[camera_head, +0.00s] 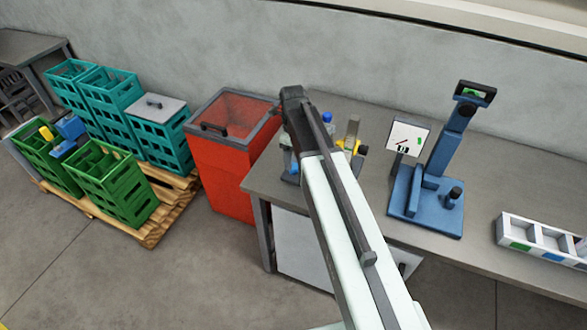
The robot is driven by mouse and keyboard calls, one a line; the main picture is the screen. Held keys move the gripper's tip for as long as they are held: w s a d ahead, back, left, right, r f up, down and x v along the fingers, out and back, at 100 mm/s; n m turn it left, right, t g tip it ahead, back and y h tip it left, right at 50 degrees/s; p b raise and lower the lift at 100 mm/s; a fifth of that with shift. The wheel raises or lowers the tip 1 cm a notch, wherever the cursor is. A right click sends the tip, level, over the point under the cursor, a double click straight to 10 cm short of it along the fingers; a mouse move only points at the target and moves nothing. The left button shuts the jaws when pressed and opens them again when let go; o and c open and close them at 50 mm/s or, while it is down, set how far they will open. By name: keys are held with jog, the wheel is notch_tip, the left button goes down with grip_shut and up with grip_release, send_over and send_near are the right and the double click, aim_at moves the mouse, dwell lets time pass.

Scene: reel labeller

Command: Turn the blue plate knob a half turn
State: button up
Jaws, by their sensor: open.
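A blue stand (428,205) with a flat base plate and a tilted column stands on the bench, right of my arm. A dark upright knob (454,196) sits at the right of its base plate. A small blue round cap or knob (327,117) shows just right of my arm's end, among parts mostly hidden behind my arm. I cannot tell for certain which one is the blue plate knob. My gripper (292,95), dark and at the far end of my white arm, is open and apart from the stand. Its fingers are hard to make out.
A white sign (408,137) stands left of the blue column. A white divided tray (545,238) lies at the bench's right. A red bin (228,165) stands left of the grey bench (375,255). Green crates (110,185) and teal crates (160,140) stand on a wooden pallet (155,228).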

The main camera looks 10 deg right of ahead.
notch_tip(320, 180, down, 4)
jog(key=shift+r+b, duration=0.1)
jog(key=shift+b, duration=1.15)
jog(key=shift+r, duration=0.1)
grip_shut()
